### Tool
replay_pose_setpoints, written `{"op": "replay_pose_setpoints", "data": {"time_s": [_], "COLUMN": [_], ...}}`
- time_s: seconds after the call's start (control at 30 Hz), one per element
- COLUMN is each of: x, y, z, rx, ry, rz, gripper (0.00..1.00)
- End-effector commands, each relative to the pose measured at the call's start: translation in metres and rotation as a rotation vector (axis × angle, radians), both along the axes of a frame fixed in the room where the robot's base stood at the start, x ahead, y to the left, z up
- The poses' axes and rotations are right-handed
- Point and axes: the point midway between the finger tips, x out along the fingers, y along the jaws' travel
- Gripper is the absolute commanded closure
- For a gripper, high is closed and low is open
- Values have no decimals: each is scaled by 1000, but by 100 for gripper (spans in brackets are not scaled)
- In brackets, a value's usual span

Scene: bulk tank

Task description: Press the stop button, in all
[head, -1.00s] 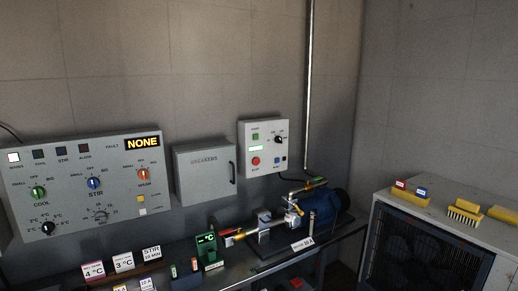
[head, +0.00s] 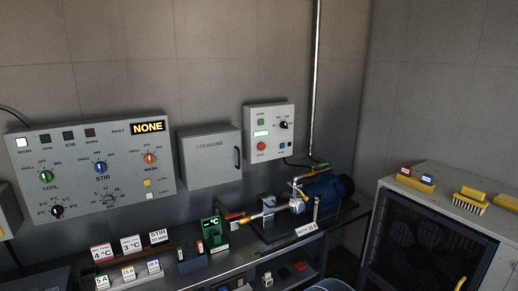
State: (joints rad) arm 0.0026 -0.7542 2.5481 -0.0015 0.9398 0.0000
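A small grey control box (head: 270,174) is mounted on the back wall, right of the breaker box. The red round button (head: 261,146) sits at its lower left, below a small lit display (head: 261,133) and a green button (head: 261,122). A black knob (head: 284,125) and a small blue button (head: 282,145) are on its right side. The label by the red button is too small to read. Nothing covers the box. My gripper is not in view.
A large panel (head: 85,195) with a NONE fault display is at left. The closed breaker box (head: 210,172) is beside it. Below, a bench holds cards, a green meter (head: 212,233) and a blue motor (head: 328,187). A fan-fronted cabinet (head: 425,235) stands at right.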

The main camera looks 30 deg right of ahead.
Motion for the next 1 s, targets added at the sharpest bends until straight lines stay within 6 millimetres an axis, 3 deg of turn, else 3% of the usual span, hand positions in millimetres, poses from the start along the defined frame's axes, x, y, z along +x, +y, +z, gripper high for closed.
{"op": "replay_pose_setpoints", "data": {"time_s": [0.6, 1.0], "x": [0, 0], "y": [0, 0], "z": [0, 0], "rx": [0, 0], "ry": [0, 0], "rz": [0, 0], "gripper": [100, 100]}}
